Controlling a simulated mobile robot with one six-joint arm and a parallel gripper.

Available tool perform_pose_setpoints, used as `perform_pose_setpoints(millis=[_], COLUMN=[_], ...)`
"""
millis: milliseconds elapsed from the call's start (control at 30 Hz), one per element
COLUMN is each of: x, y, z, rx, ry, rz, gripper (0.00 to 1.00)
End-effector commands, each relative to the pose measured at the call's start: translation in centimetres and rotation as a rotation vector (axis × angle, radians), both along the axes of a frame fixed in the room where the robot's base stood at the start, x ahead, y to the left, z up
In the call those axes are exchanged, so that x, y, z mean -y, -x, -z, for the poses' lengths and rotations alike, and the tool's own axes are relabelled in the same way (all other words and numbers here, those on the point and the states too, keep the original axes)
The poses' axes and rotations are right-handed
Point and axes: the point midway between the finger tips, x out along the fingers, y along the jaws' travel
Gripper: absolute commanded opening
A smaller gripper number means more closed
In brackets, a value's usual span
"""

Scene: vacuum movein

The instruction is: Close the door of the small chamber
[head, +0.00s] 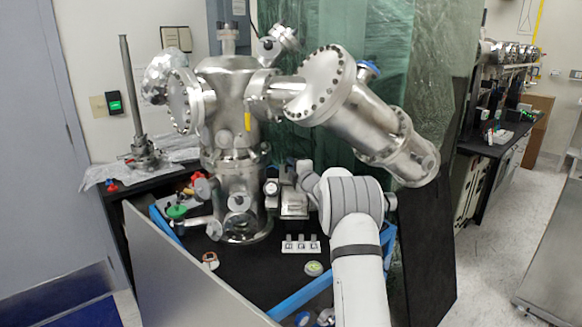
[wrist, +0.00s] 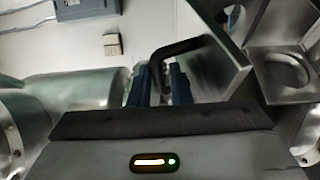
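The small chamber (head: 294,204) is the metal box low on the right of the big steel vessel in the head view. In the wrist view a square metal flange with a round opening (wrist: 284,70) is at upper right. A flat metal door plate (wrist: 225,68) with a black bar handle (wrist: 188,46) stands tilted left of it, apart from the opening. My gripper (wrist: 160,80) has its two dark blue fingers on either side of the handle's left end. Whether they press on it is not clear. In the head view my gripper (head: 304,168) is small and partly hidden by my wrist.
The big steel vessel (head: 230,110) and its slanted flanged tube (head: 350,105) stand close above my arm. A white slotted holder (head: 301,244) and a small round tape-like roll (head: 314,268) lie on the black bench. A grey panel (head: 180,275) rises at front left.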

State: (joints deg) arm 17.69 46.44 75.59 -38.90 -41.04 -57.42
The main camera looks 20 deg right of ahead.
Motion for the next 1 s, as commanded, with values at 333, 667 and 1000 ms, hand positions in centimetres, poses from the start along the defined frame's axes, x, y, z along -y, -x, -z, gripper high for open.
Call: perform_pose_setpoints(millis=[333,667,1000], x=[0.1,0.1,0.1], y=[0.1,0.1,0.3], z=[0.0,0.0,0.4], rx=[0.000,0.000,0.017], ry=[0.000,0.000,0.006], rz=[0.001,0.001,0.001], gripper=[0.00,0.00,0.00])
